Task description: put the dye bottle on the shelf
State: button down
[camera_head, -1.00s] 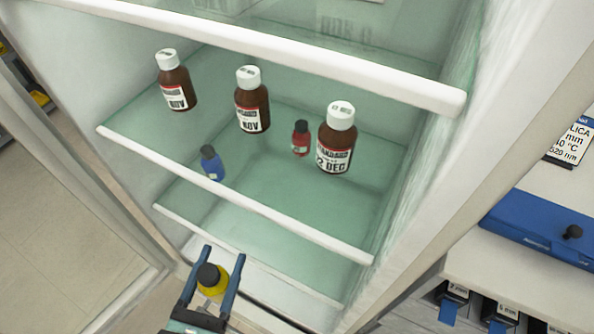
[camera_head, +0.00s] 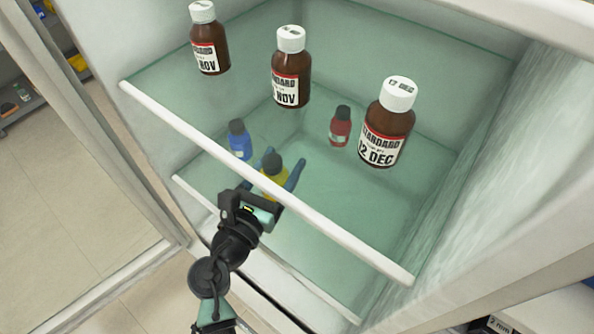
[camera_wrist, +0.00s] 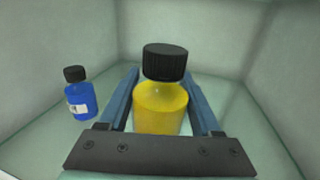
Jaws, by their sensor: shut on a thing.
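The dye bottle, yellow with a black cap (camera_head: 274,181), is upright between the two blue fingers of my gripper (camera_head: 284,160). The wrist view shows the yellow bottle (camera_wrist: 160,108) from close by, with a finger on each side. My gripper is shut on it, inside the cabinet, below the upper glass shelf (camera_head: 190,128) and over the lower shelf (camera_head: 183,193). I cannot tell whether the bottle's base touches the lower shelf. A blue bottle (camera_head: 239,142) stands to its left and also shows in the wrist view (camera_wrist: 80,98).
Brown labelled bottles (camera_head: 290,75) stand on the upper shelf. A small red bottle (camera_head: 340,127) shows further back to the right; its shelf level is unclear. The upper shelf's white front edge passes close above my gripper. The cabinet's right wall (camera_head: 460,150) bounds the space.

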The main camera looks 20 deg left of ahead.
jog(key=w+f+b, duration=0.1)
jog(key=f, duration=0.1)
jog(key=w+d+f+b, duration=0.1)
jog(key=f, duration=0.1)
jog(key=w+f+b, duration=0.2)
jog(key=shift+d+f, duration=0.25)
jog(key=shift+d, duration=0.05)
jog(key=shift+w+f, duration=0.15)
jog(key=shift+f, duration=0.1)
jog(key=shift+d+f+b, duration=0.1)
jog(key=shift+f+b, duration=0.1)
jog(key=shift+b, duration=0.15)
jog(key=shift+c, duration=0.4)
grip_release()
jog(key=shift+r, duration=0.15)
